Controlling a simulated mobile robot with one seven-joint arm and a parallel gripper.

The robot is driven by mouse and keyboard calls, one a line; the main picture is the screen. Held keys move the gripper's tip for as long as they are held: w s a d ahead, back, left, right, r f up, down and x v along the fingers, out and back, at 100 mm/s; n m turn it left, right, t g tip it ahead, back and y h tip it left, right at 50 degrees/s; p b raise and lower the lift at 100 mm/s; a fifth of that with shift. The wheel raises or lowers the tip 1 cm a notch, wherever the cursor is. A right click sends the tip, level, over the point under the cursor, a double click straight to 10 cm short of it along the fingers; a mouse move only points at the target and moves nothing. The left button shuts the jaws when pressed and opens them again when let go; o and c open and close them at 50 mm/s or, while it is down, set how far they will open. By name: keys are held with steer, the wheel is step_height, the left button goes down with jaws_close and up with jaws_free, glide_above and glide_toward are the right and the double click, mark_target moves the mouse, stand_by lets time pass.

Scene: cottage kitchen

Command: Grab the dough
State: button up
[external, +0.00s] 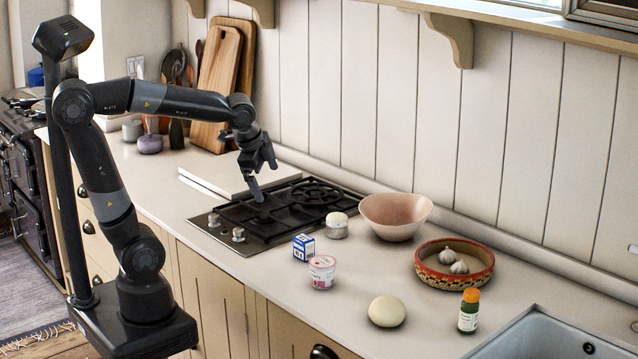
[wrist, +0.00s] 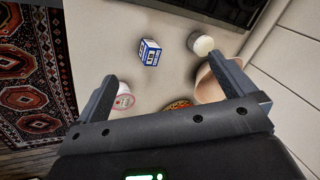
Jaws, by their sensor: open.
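The dough (external: 387,311) is a pale, smooth, round lump on the front part of the worktop in the external view, left of the small orange-capped bottle. I cannot make it out in the wrist view. My gripper (external: 262,184) is open and empty above the black hob, well to the left of the dough. In the wrist view its two fingers (wrist: 172,95) stand wide apart with nothing between them touching either finger.
A blue-and-white box (external: 303,247), pink-and-white tub (external: 322,272) and white-lidded jar (external: 337,226) stand between hob (external: 245,241) and dough. Behind are a pink bowl (external: 396,216) and a red patterned dish (external: 428,277) with garlic. The orange-capped bottle (external: 468,312) and sink (external: 545,340) are right.

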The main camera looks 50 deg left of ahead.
steer(key=w+d+f+m, duration=0.1)
steer(key=w+d+m, duration=0.3)
steer(key=d+m, duration=0.55)
steer(key=m+g+h, duration=0.1)
steer(key=m, duration=1.6)
glide_toward(386, 299)
steer(key=shift+w+a+f, duration=0.1)
steer(key=shift+w+f, duration=0.45)
steer(key=shift+f, duration=0.2)
steer(key=x, duration=1)
steer(key=shift+s+f, duration=0.25)
steer(key=shift+f, duration=0.25)
steer(key=shift+c, duration=0.4)
steer(key=shift+d+r, duration=0.1)
steer(key=shift+d, duration=0.1)
steer(key=c, duration=1.2)
